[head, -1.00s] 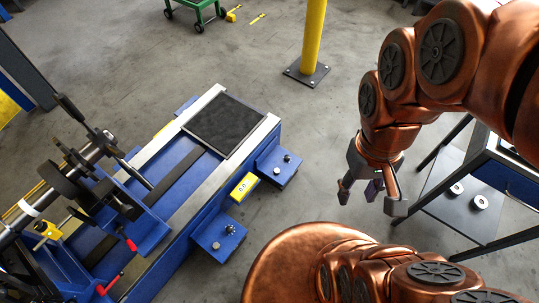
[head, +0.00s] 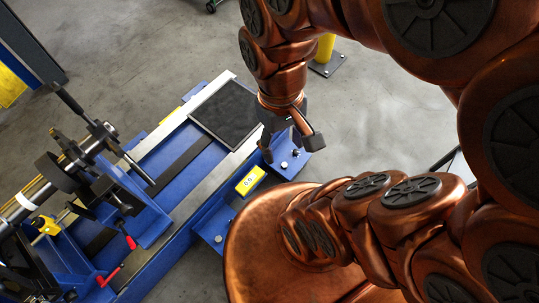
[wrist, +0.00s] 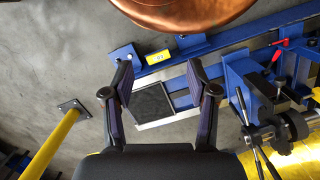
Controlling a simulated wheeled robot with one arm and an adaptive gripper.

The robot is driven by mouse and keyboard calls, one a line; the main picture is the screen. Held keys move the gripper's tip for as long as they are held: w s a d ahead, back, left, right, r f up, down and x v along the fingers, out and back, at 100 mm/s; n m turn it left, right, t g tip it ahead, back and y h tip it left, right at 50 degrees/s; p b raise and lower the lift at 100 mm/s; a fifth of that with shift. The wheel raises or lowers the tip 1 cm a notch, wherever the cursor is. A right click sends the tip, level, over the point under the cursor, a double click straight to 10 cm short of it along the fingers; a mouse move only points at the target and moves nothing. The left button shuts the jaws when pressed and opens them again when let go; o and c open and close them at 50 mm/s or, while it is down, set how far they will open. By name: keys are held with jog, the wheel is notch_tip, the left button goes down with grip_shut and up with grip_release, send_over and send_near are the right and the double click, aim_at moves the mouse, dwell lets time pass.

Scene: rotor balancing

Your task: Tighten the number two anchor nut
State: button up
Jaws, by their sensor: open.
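The blue machine frame (head: 195,205) carries two anchor feet on its near side. The far foot (head: 308,158) has nuts (head: 284,164) on its top plate; the near foot (head: 205,222) has a nut (head: 219,238). A yellow label (head: 250,181) sits between them; its marking is too small to read surely, so I cannot tell which nut is number two. My gripper (head: 288,143) is open and empty, above the far foot and partly covering it. In the wrist view the open fingers (wrist: 160,75) frame the label (wrist: 158,57), with the far foot (wrist: 122,58) beside the left finger.
A black plate (head: 226,116) lies on the frame's end. The rotor shaft (head: 40,190) and red-handled clamps (head: 130,242) stand at left. A yellow post (head: 324,50) rises from the floor behind my arm. The grey floor between post and frame is clear.

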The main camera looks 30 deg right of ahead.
jog(key=w+d+f+b, duration=0.2)
jog(key=w+f+b, duration=0.45)
jog(key=f, duration=0.25)
jog(key=w+d+f+b, duration=0.2)
jog(key=w+f+b, duration=0.45)
jog(key=f, duration=0.35)
jog(key=n+t+b, duration=0.2)
jog(key=b, duration=2.4)
send_over(284, 165)
notch_tip(284, 165, down, 55)
jog(key=shift+w+d+f, duration=0.1)
jog(key=shift+f+b, duration=1.35)
jog(key=shift+f, duration=2.85)
grip_shut()
